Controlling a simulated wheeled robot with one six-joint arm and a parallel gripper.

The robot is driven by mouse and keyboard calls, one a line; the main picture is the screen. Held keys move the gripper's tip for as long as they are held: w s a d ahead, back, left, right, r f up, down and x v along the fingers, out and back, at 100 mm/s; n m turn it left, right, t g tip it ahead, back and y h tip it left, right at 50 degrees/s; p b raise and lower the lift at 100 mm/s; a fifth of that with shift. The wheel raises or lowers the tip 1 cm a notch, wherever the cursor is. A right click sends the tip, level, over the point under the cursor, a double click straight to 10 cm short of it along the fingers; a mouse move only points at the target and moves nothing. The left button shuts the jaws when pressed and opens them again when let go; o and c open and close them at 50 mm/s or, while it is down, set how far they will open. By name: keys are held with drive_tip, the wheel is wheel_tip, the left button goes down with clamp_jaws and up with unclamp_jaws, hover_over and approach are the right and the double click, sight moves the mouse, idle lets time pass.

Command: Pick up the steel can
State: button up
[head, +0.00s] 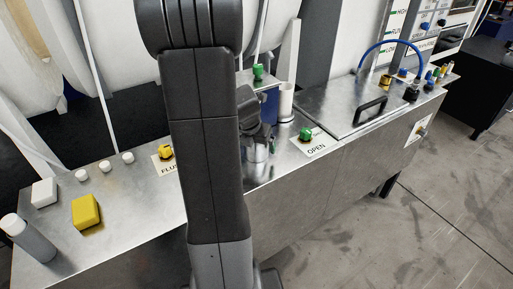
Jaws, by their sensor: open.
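A shiny steel can (257,153) seems to stand on the metal bench top, just right of my arm. My arm hides its left side, and my gripper covers its top. My gripper (257,134) is open, mostly hidden behind my own arm, and reaches down at the can's upper part. I cannot tell whether the fingers touch the can or stand around it.
A green knob (305,134) by an OPEN label and a white cylinder (286,101) stand close to the can. A yellow block (86,211), a white block (44,193) and a grey bottle (28,240) are at left. A black handle (370,110) rises from a lid at right.

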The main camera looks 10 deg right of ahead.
drive_tip(key=shift+x, duration=0.9)
drive_tip(key=shift+r, duration=0.1)
drive_tip(key=c, duration=1.2)
drive_tip(key=shift+r, duration=0.15)
